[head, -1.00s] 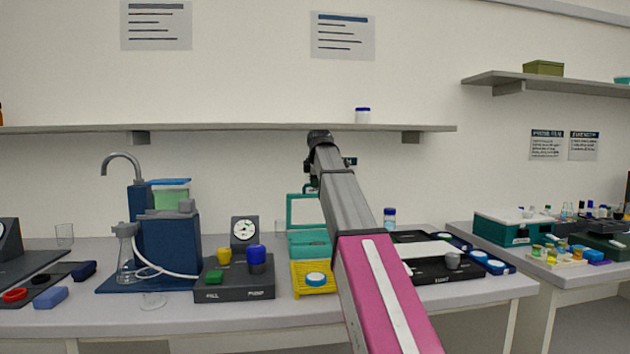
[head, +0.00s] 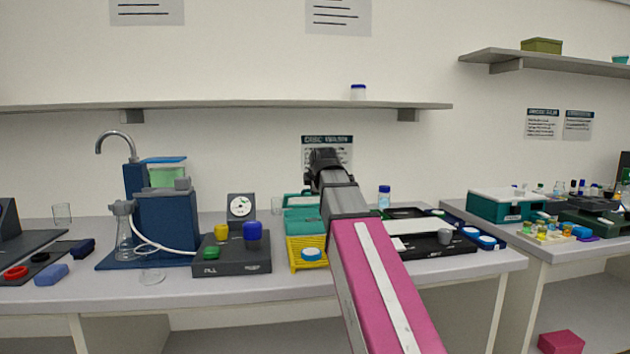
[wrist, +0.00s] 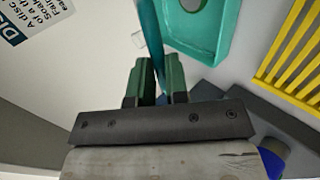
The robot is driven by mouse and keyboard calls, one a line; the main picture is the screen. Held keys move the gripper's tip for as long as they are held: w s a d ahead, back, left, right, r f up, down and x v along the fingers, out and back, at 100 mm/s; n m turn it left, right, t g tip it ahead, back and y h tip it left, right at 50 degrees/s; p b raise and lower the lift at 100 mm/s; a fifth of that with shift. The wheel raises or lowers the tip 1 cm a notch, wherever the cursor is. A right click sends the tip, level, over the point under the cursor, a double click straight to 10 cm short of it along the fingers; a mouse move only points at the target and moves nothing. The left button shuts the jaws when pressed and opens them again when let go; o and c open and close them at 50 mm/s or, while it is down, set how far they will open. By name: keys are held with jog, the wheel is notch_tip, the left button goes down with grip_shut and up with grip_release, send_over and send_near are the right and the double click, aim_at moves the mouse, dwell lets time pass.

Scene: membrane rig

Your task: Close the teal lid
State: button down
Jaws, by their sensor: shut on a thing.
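The teal lid (head: 297,201) is hinged at the back of a teal box (head: 305,222) on the middle of the bench. In the head view it leans at an angle above the box, partly hidden by my arm. In the wrist view the lid (wrist: 149,35) shows nearly edge-on as a thin teal strip, and the open box (wrist: 208,32) lies to its right. My gripper (wrist: 154,70) is shut on the lid, with its green fingers on both sides of the strip. In the head view my arm hides the fingers.
A yellow rack (head: 306,256) stands just in front of the box. A dark pump unit (head: 232,252) with coloured knobs is at left. A black tray (head: 430,240) and a blue-capped bottle (head: 384,196) are at right. A shelf (head: 230,105) runs above.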

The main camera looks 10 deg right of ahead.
jog(key=shift+s+f, duration=0.45)
jog(key=shift+f, duration=0.3)
jog(key=c, duration=1.1)
grip_release()
jog(key=v, duration=1)
jog(key=shift+s+r, duration=0.25)
jog(key=shift+s, duration=0.05)
jog(key=shift+s, duration=0.1)
